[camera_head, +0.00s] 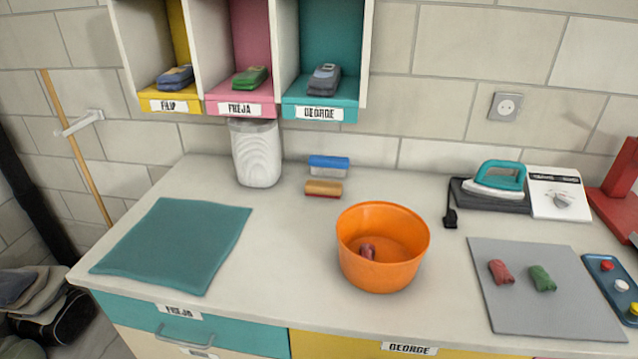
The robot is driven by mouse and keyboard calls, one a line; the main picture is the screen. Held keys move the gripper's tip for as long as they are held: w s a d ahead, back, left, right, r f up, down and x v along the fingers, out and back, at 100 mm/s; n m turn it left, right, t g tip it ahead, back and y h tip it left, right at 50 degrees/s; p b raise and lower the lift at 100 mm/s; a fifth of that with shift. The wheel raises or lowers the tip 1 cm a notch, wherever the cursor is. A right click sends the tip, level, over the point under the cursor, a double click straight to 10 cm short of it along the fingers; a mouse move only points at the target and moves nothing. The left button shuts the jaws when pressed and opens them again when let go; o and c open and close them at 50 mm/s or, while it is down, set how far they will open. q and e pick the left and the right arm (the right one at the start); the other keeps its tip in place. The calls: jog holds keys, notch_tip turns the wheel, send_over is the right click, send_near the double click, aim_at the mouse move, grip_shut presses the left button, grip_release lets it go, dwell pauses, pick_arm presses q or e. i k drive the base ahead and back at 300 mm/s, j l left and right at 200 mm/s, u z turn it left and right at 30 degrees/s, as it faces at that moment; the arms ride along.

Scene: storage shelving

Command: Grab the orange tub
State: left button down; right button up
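An orange tub (384,276) stands upright on the white countertop, right of the middle of the head view. It is round and open at the top. A small dark red item (368,252) lies inside it on the bottom. Neither of my grippers shows in this view.
A folded teal cloth (178,243) lies left of the tub. A grey mat (540,290) with a red and a green bundle lies to the right. An iron (497,178), a white ribbed container (256,154) and two small packages stand behind. Cubbies (250,45) hang above the back.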

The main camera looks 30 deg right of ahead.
aim_at(400, 237)
jog(key=l+z, duration=0.1)
jog(key=z, duration=1.1)
jog(key=k+j+u, duration=0.15)
jog(key=j, duration=0.2)
